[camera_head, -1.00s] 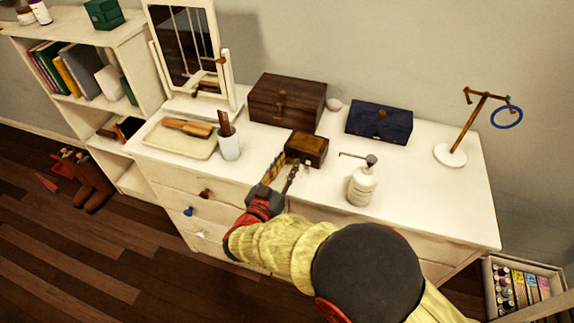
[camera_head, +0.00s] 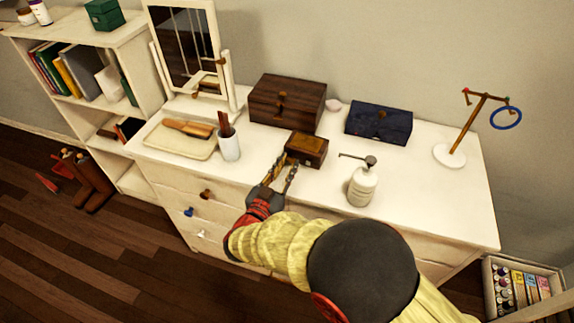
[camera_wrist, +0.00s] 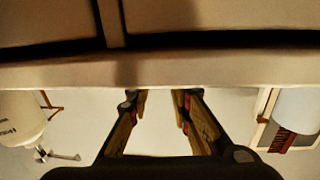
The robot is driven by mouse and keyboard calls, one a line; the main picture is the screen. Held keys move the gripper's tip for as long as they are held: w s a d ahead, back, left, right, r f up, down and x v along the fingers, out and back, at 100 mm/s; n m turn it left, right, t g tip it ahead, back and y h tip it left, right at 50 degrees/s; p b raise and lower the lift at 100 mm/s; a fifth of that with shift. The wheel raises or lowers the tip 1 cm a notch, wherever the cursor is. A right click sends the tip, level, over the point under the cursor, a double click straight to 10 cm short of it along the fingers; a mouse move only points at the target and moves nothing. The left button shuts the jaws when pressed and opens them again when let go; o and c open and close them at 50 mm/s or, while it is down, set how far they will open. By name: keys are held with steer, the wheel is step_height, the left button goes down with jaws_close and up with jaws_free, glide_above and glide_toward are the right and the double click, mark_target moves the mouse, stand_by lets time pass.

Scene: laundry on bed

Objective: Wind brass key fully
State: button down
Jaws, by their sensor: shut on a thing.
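A small brown wooden box (camera_head: 306,148) sits on the white dresser top, in front of a larger dark wooden box. My gripper (camera_head: 288,166) reaches over the dresser's front edge, with its fingertips at the near left side of the small box. The brass key cannot be made out; the fingertips cover that spot. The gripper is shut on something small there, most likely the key. In the wrist view, the two fingers (camera_wrist: 162,98) stand a little apart at their bases, and what lies between them is not clear.
A white pump bottle (camera_head: 362,186) stands close to the right of my gripper. A cup with brushes (camera_head: 229,146) stands to the left. The dark wooden box (camera_head: 287,101), a blue box (camera_head: 379,123) and a ring stand (camera_head: 450,155) are farther back. The dresser's right front is clear.

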steer(key=m, duration=0.9)
steer(key=shift+d, duration=0.1)
stand_by(0.4)
steer(key=c, duration=1.6)
jaws_free()
steer(key=shift+s, duration=0.1)
steer(key=shift+f, duration=0.1)
